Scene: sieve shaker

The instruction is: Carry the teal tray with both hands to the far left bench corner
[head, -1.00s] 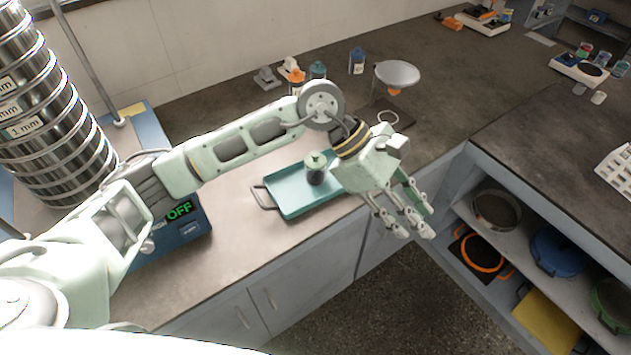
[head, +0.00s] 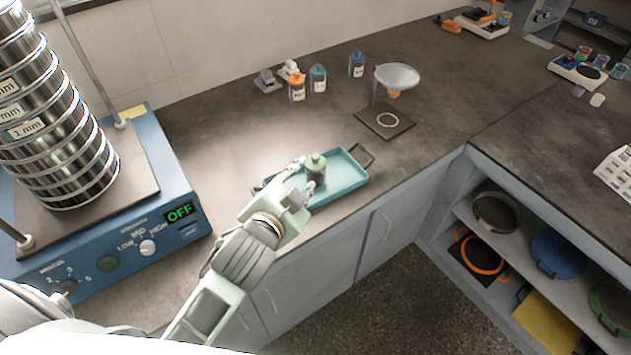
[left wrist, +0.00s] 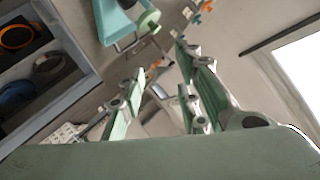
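The teal tray (head: 346,178) lies on the bench near its front edge, with a handle (head: 364,154) at its right end. Its left handle is mostly hidden by my gripper. A dark bottle with a green lid (head: 316,163) stands in the tray. My left gripper (head: 303,177) is over the tray's left end, its fingers close to the bottle in the head view. In the left wrist view, the fingers (left wrist: 160,100) are spread with nothing between them, and the tray (left wrist: 118,22) is beyond them at upper left. My right gripper is not in view.
A sieve shaker (head: 140,222) with stacked sieves and an OFF display fills the left. Small bottles (head: 318,80) stand at the back. Shelves (head: 500,215) are at lower right.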

